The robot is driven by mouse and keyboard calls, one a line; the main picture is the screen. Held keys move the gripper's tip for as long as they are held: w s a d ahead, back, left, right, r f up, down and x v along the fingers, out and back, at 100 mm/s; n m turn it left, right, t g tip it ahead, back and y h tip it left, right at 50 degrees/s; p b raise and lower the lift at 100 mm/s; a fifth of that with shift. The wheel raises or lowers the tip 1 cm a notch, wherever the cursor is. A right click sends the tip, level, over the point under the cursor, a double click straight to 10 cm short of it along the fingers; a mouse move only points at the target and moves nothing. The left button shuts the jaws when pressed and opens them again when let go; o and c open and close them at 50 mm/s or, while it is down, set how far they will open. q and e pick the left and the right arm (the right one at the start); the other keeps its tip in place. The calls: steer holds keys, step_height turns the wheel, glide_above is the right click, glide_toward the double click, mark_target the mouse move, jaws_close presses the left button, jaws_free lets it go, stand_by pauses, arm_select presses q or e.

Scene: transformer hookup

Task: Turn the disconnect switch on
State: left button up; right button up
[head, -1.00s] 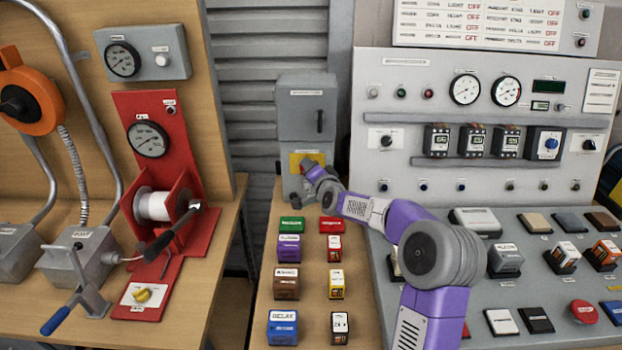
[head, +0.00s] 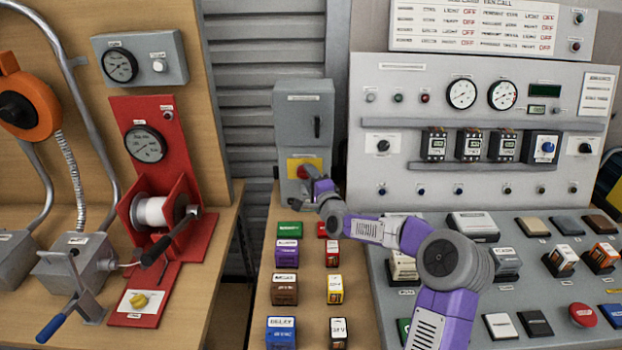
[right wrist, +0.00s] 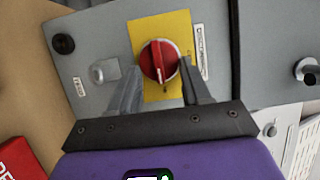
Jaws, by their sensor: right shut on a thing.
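The disconnect switch is a grey box (head: 304,112) on the back of the middle bench. Its red rotary knob (right wrist: 159,61) sits on a yellow plate (right wrist: 179,29), which also shows in the head view (head: 293,166). My right gripper (right wrist: 160,77) has one finger on each side of the red knob and is shut on it. In the head view my right gripper (head: 308,175) covers part of the knob and plate. The knob's raised grip with a pale line runs roughly up and down in the wrist view. My left gripper is in no view.
Several coloured blocks (head: 285,289) stand in two columns in front of the switch box. A grey control panel (head: 480,90) is to the right. A red winch stand (head: 139,115) is on the left bench, across a gap.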

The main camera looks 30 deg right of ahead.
stand_by(0.4)
steer(key=o, duration=1)
steer(key=shift+s+a+p, duration=0.2)
steer(key=shift+s+p, duration=0.05)
steer(key=shift+s, duration=1)
steer(key=shift+s+a+p, duration=0.2)
steer(key=shift+s+p, duration=0.1)
steer(key=shift+s, duration=0.95)
steer(key=shift+s+a+p, duration=0.2)
steer(key=shift+s+p, duration=0.05)
steer(key=shift+s, duration=1)
